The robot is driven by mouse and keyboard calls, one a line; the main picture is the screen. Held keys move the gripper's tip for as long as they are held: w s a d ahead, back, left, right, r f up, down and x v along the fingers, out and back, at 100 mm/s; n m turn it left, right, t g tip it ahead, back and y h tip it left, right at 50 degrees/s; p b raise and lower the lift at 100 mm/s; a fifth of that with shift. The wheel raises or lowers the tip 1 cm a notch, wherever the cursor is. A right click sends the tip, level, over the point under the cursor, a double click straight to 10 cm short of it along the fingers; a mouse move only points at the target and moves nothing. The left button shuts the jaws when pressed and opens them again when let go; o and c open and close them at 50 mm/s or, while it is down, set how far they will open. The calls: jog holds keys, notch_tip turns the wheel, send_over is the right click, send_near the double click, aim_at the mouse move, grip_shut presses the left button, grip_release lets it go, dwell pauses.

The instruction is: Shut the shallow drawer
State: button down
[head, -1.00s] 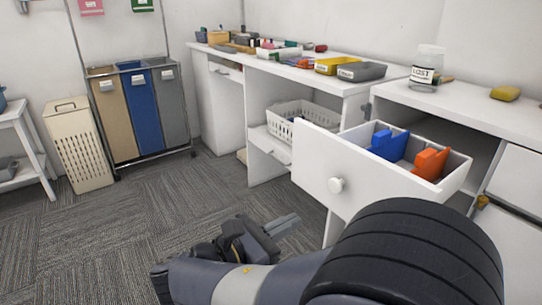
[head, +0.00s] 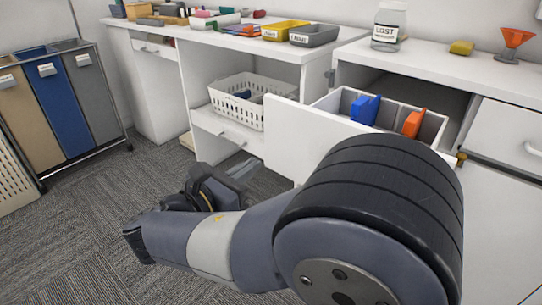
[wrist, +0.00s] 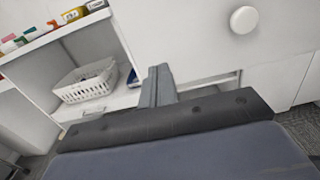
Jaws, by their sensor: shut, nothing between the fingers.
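The drawer (head: 282,127) stands pulled out of the white cabinet on the right in the head view. A blue block (head: 366,109) and an orange block (head: 414,123) are inside it. My arm hides part of its front and its knob in the head view. In the wrist view the white drawer front (wrist: 205,40) with its round knob (wrist: 244,19) is at the upper right. My gripper (head: 243,170) is shut and empty, in front of the drawer and left of it. In the wrist view the fingers (wrist: 158,84) are together, below and left of the knob.
A white basket (head: 237,101) sits on a shelf under the bench (head: 262,44). A jar (head: 389,26), a yellow item (head: 461,48) and an orange funnel (head: 514,42) stand on the cabinet top. Laundry bins (head: 57,108) stand at the left. Carpet is clear at lower left.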

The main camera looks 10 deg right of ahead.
aim_at(346, 98)
jog(key=b+x, duration=0.2)
jog(key=x, duration=0.3)
jog(key=shift+w+d+f, duration=0.15)
jog(key=shift+d, duration=0.1)
jog(key=shift+r+b+x, duration=0.2)
jog(key=shift+b+x, duration=0.15)
jog(key=shift+x, duration=0.6)
jog(key=shift+w, duration=0.1)
jog(key=shift+w+d+p, duration=0.3)
jog(key=shift+d+p, duration=0.05)
jog(key=shift+d, duration=0.1)
jog(key=p+x, duration=0.6)
jog(key=x, duration=2.6)
jog(key=shift+a, duration=0.1)
jog(key=shift+w, duration=0.1)
jog(key=shift+r, duration=0.2)
jog(key=shift+r, duration=0.1)
